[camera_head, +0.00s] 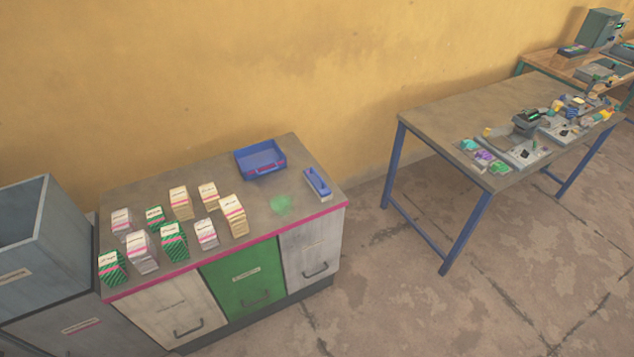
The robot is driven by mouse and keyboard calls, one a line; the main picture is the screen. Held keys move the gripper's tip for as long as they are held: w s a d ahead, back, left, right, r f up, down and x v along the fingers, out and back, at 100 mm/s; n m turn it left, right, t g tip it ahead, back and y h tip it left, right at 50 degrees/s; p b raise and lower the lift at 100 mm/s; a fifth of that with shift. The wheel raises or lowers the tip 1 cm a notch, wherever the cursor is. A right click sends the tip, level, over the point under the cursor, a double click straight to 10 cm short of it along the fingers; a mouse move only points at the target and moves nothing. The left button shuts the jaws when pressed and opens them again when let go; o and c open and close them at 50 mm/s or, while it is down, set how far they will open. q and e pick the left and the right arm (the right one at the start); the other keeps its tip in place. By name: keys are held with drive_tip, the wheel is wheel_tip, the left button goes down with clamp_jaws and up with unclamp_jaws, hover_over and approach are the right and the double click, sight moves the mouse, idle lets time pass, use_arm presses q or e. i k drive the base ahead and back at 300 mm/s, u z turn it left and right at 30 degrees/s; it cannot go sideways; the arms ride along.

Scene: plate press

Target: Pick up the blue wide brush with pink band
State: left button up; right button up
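A blue, elongated object (318,180) that looks like the wide brush lies near the right end of the cabinet top. It has a pale part along it. A pink band on it is too small to make out. Neither of my grippers shows in the head view, and nothing is seen touching the brush.
The cabinet top (225,168) has a pink front edge. Several boxes (173,243) stand on the left. A worktable (425,122) stands right, across open floor.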

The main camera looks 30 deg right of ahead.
sight(314, 180)
drive_tip(key=z, duration=0.6)
drive_tip(key=i, duration=1.55)
drive_tip(key=u, duration=0.45)
